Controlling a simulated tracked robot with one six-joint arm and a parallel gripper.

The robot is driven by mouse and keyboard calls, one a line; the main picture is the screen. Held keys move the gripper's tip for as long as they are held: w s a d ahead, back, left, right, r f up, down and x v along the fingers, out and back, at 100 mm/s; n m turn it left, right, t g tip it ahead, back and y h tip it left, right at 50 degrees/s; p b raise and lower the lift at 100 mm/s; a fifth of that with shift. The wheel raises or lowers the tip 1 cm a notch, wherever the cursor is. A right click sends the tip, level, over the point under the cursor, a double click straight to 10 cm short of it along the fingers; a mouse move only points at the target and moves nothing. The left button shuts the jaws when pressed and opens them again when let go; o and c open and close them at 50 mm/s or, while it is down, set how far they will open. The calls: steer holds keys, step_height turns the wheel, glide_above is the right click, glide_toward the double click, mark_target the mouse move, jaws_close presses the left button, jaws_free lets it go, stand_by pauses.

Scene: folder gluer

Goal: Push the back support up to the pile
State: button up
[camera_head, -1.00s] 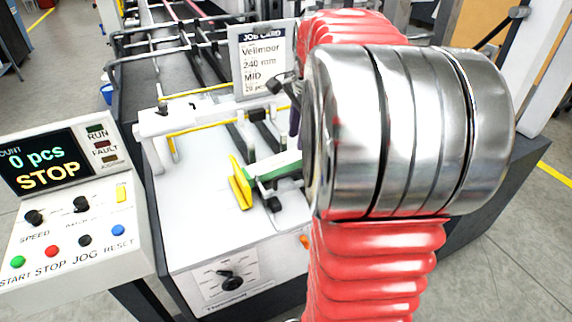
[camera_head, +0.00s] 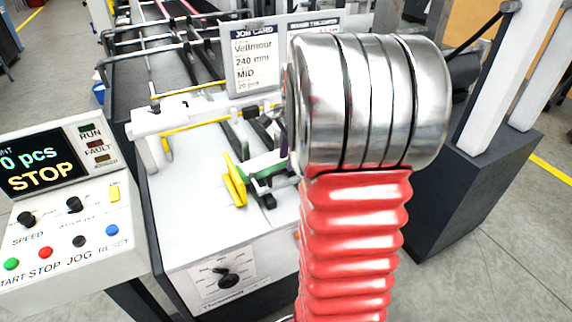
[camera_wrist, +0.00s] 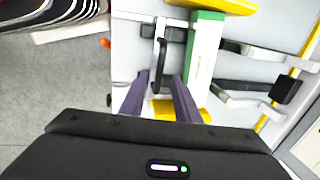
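The pile looks like a narrow green-and-white block of cartons (camera_head: 262,165) on the white feeder table. In the wrist view the pile (camera_wrist: 205,50) lies just right of my gripper (camera_wrist: 159,84). A dark bracket with an upright black bar (camera_wrist: 161,60), which looks like the back support, stands just left of the pile. A small gap seems to show between them. My gripper's two purple fingers are apart, one on each side of the bar's line. I cannot tell whether they touch it. In the head view my wrist hides most of the gripper.
A yellow guide (camera_head: 235,182) stands at the pile's left end in the head view. Black clamp arms (camera_wrist: 255,95) lie right of the pile in the wrist view. The job card (camera_head: 252,62) stands behind. The control panel (camera_head: 62,205) is at left, showing STOP.

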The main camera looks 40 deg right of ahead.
steer(key=shift+w+d+f, duration=0.1)
steer(key=shift+w+f, duration=0.1)
steer(key=shift+f, duration=0.7)
steer(key=shift+w+f, duration=0.15)
steer(key=shift+f, duration=0.7)
steer(key=shift+c, duration=0.4)
jaws_close()
